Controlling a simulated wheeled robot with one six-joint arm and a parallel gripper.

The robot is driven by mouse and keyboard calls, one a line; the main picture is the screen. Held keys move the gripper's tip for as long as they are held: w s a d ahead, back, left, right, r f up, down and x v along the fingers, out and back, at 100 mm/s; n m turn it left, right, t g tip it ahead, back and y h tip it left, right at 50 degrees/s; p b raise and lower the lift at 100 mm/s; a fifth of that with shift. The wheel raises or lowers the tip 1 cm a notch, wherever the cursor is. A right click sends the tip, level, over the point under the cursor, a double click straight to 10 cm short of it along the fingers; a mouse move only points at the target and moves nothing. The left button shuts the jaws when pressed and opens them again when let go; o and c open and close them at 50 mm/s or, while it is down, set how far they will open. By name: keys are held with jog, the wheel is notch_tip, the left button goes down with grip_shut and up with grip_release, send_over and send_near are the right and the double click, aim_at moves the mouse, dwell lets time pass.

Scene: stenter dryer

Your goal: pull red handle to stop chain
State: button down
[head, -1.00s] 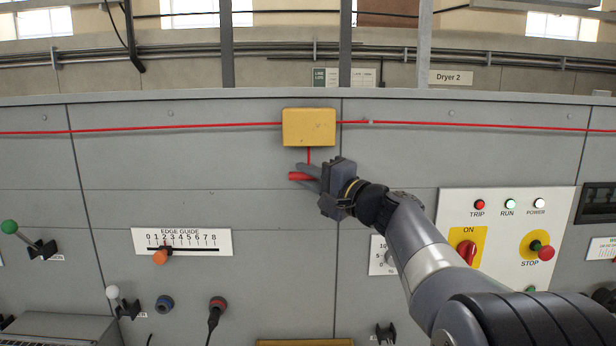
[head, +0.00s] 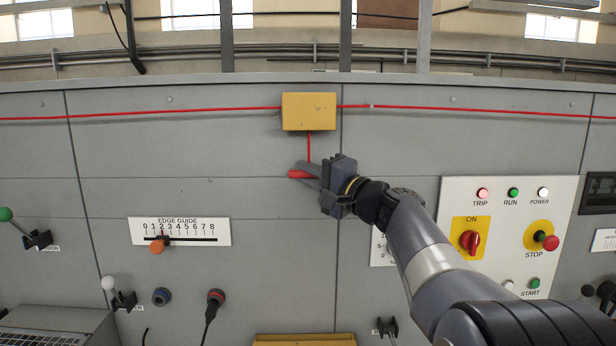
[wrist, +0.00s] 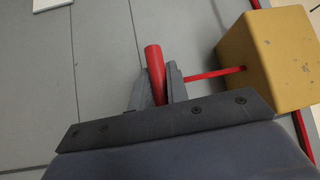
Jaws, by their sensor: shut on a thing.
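The red handle (head: 301,174) is a short bar hanging on a red cord (head: 309,146) below the yellow box (head: 309,111) on the grey panel. My gripper (head: 312,176) is shut on the handle, with its fingers on either side of it. In the wrist view the red handle (wrist: 155,72) stands between the two fingers, and the cord runs taut from it to the yellow box (wrist: 268,60). The TRIP lamp (head: 482,194) looks lit, the RUN lamp (head: 513,193) looks dark green and the POWER lamp (head: 543,194) looks lit.
A long red line (head: 170,114) runs across the panel through the yellow box. A white control plate (head: 490,270) with a red switch and a STOP button is at right, beside my arm. The edge guide scale (head: 215,232) is lower left.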

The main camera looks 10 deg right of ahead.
jog(key=c, duration=1.4)
grip_release()
jog(key=shift+f, duration=0.1)
jog(key=shift+o, duration=0.2)
jog(key=b+v, duration=0.4)
jog(key=v, duration=0.7)
